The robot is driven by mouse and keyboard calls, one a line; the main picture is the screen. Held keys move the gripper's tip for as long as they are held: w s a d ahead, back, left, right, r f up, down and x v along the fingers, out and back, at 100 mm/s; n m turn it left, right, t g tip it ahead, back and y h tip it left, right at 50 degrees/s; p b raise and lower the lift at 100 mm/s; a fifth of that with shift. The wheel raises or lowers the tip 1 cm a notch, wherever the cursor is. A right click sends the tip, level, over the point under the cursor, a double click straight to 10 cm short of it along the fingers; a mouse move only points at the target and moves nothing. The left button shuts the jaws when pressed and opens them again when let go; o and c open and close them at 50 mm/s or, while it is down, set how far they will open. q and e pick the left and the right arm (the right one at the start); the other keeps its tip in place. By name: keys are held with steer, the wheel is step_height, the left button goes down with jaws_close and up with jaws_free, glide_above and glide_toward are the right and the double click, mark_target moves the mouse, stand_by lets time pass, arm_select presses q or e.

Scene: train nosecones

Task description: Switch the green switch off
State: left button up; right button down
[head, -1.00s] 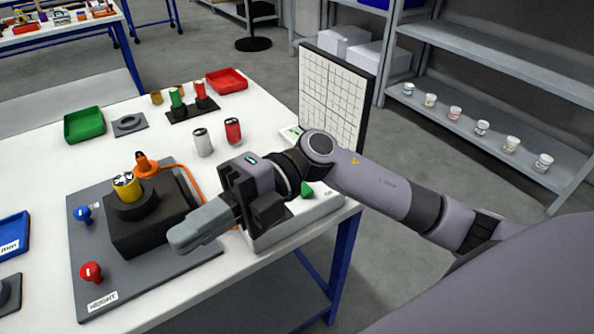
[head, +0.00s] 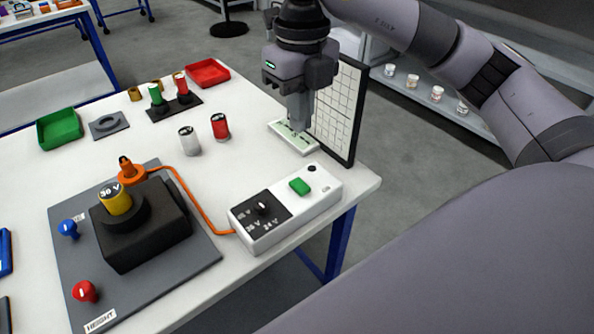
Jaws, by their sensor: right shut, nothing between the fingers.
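The green switch (head: 299,186) sits on top of a white box (head: 285,232) near the table's right edge. From this view I cannot tell for sure whether it is on or off. The same box has a black dial panel (head: 261,209) with voltage marks. My right gripper (head: 299,127) points down behind the box, over or near a small white panel at the foot of the grid board. It is shut and empty, apart from the switch. My left gripper is not in view.
An orange cable (head: 192,200) runs from the box to a black block (head: 145,238) on a grey plate. Red (head: 220,126) and white (head: 190,141) cylinders stand left of my gripper. A grid board (head: 340,110) stands close on its right.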

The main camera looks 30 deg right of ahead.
steer(key=shift+d+r, duration=0.1)
steer(key=shift+d, duration=0.1)
glide_toward(301, 188)
step_height(301, 188, down, 7)
steer(key=shift+s+r, duration=0.1)
stand_by(0.7)
